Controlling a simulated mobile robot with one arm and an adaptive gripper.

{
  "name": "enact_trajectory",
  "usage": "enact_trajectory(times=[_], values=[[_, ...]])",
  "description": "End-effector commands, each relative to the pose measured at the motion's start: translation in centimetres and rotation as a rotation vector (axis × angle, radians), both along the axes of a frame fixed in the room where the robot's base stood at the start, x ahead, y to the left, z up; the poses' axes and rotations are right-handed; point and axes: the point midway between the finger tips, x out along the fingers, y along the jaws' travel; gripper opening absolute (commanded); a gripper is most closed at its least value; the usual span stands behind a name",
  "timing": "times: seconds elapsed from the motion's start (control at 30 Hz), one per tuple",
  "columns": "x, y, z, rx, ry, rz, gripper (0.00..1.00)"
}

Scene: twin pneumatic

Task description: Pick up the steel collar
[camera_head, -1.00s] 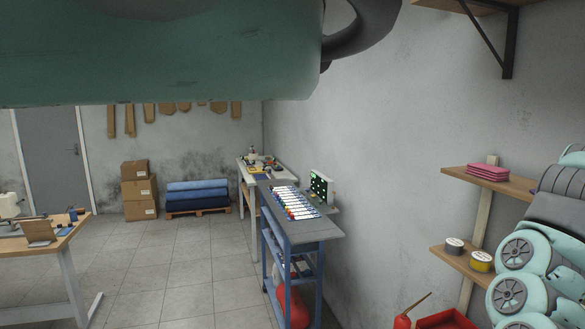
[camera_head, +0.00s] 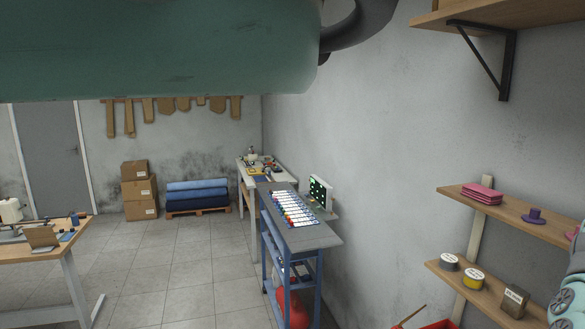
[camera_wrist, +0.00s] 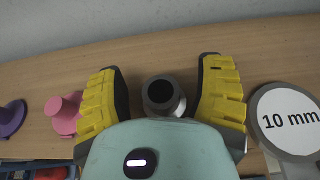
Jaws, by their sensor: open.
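In the wrist view a grey metal round piece with a dark centre, which looks like the steel collar (camera_wrist: 163,94), stands on a wooden shelf (camera_wrist: 200,50). My gripper (camera_wrist: 166,88) is open, with one yellow-padded finger on each side of the collar. Gaps show between the collar and both fingers. The collar's near side is partly hidden by the gripper body. I cannot make out the collar or the gripper's fingers in the head view.
Left of my gripper stand a pink flanged piece (camera_wrist: 64,112) and a purple one (camera_wrist: 11,117). Close by the right finger is a round "10 mm" label (camera_wrist: 288,120). In the head view, a blue cart (camera_head: 303,238) stands by the wall.

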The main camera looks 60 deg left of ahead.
Motion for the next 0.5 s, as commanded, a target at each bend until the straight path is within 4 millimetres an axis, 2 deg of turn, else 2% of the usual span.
enact_trajectory(times=[0.4, 0.43, 0.5], values=[[0.62, -0.14, -0.48, 0.004, 0.003, 0.001, 0.67], [0.62, -0.14, -0.48, 0.004, 0.003, 0.001, 0.7], [0.62, -0.14, -0.46, 0.004, 0.003, 0.001, 0.63]])
